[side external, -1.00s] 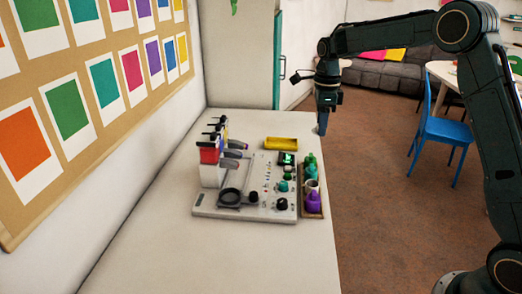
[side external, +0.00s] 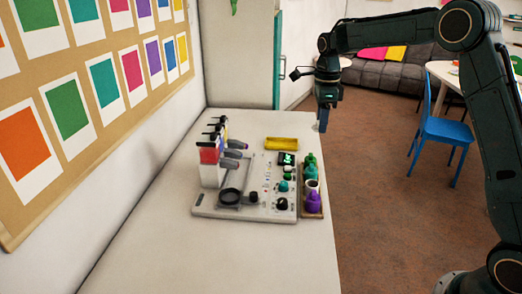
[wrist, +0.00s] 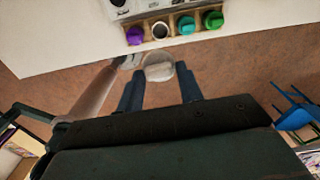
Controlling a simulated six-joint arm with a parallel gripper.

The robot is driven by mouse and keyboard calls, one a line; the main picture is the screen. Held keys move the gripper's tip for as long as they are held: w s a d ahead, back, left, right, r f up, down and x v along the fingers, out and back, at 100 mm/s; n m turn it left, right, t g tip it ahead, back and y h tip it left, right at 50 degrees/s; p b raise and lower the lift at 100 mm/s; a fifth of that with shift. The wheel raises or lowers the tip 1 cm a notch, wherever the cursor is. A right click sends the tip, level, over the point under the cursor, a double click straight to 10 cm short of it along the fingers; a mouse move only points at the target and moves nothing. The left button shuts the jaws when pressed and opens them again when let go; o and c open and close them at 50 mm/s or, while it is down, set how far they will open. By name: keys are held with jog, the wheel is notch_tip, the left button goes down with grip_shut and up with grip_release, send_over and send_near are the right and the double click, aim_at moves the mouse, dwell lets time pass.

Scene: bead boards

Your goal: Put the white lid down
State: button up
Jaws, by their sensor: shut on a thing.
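My gripper (wrist: 160,80) is shut on the white lid (wrist: 158,67), a pale round piece between the fingertips in the wrist view. In the side external view my gripper (side external: 323,126) hangs just beyond the table's right edge, and the lid is too small to make out clearly. A white bottle (side external: 311,186) with a dark open top stands in the wooden rack (side external: 312,213). It also shows in the wrist view (wrist: 160,31), between the purple bottle (wrist: 135,36) and the teal bottle (wrist: 186,25). My gripper is apart from the rack.
A green bottle (wrist: 212,20) stands at the rack's end. The grey machine (side external: 215,211) with knobs and a dark round plate stands left of the rack. The table (side external: 190,262) is clear in front. A blue chair (side external: 447,132) stands on the floor.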

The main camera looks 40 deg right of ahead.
jog(key=shift+s+a+f+n, duration=0.1)
jog(key=shift+a+f+n, duration=0.2)
jog(key=shift+f+n, duration=0.25)
jog(key=shift+s+a+f+n, duration=1.7)
jog(key=shift+f+n, duration=1.05)
jog(key=shift+n, duration=1.5)
jog(key=shift+s+a+f+n, duration=1.65)
jog(key=shift+f+n, duration=1.15)
jog(key=shift+n, duration=1.45)
jog(key=shift+s+a+f+n, duration=1.7)
jog(key=shift+f+n, duration=1.05)
jog(key=shift+n, duration=1.5)
jog(key=w+a+r+n, duration=0.2)
jog(key=w+a+r, duration=0.3)
jog(key=a+r, duration=0.3)
jog(key=w+a+r+n, duration=0.3)
jog(key=w+a+r, duration=0.25)
jog(key=a, duration=0.45)
notch_tip(320, 180, down, 15)
jog(key=shift+s+d+f, duration=0.1)
jog(key=shift+f, duration=0.1)
